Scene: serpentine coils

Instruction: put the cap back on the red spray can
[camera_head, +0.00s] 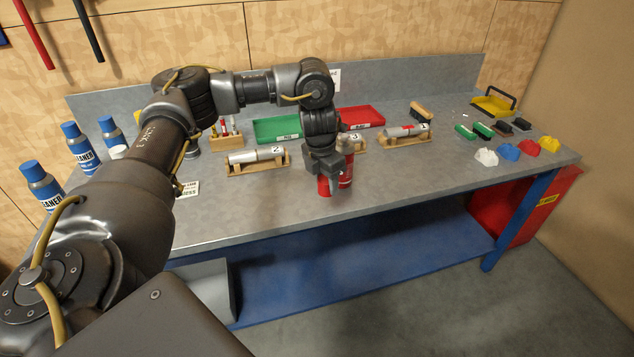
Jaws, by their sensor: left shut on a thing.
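The red spray can (346,172) stands upright near the front middle of the bench, just right of my left gripper. Its pale upper part shows beside the wrist, and the arm hides part of it. My left gripper (324,177) points down and is shut on a small red piece, which looks like the red cap (323,187). The cap is low over the bench top, left of the can; I cannot tell whether it touches the bench or can. My right gripper is not in view.
Numbered cylinders lie on wooden cradles (258,170) left and right of the can. Green (278,130) and red (362,117) trays stand behind. The bench front (420,177) is clear.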

